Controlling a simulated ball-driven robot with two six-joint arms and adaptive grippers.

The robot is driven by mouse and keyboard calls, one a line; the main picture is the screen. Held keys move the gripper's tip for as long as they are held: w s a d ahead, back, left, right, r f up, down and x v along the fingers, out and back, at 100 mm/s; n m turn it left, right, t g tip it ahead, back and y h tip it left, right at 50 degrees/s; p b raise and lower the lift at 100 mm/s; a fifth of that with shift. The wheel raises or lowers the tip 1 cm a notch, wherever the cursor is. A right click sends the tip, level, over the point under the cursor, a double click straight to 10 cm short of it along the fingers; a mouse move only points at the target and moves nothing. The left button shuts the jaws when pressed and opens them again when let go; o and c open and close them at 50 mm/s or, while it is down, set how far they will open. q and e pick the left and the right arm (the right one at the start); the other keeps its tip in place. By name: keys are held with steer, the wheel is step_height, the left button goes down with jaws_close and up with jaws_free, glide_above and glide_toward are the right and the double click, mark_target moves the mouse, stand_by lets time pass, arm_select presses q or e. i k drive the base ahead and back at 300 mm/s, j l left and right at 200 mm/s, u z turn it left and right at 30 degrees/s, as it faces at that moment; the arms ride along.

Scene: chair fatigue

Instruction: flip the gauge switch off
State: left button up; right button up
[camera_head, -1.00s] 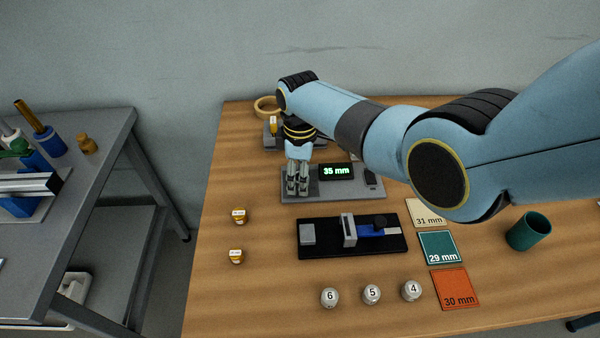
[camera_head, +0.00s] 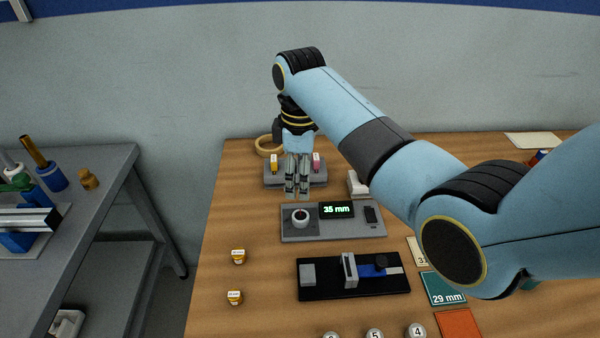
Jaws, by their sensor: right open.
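The grey gauge (camera_head: 332,230) lies on the wooden table, with a lit green display (camera_head: 337,210) reading 35 mm. A dark switch (camera_head: 370,215) sits at its right end; its position is too small to tell. A round white piece with a dark centre (camera_head: 300,217) is on the gauge's left part. My right gripper (camera_head: 298,194) is open and points down, above and just behind that round piece, to the left of the switch. Nothing shows between its fingers. My left gripper is out of view.
A black fixture with a blue slide (camera_head: 374,271) lies in front of the gauge. Behind it is a grey stand with yellow and pink pieces (camera_head: 316,165). Cards, numbered balls and two small yellow-labelled jars (camera_head: 238,256) are nearby. Bare table lies left of the gauge.

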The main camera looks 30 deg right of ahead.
mark_target(370, 212)
steer(key=k+j, duration=0.3)
steer(key=k, duration=0.15)
steer(key=k+j, duration=0.35)
steer(key=k, duration=0.1)
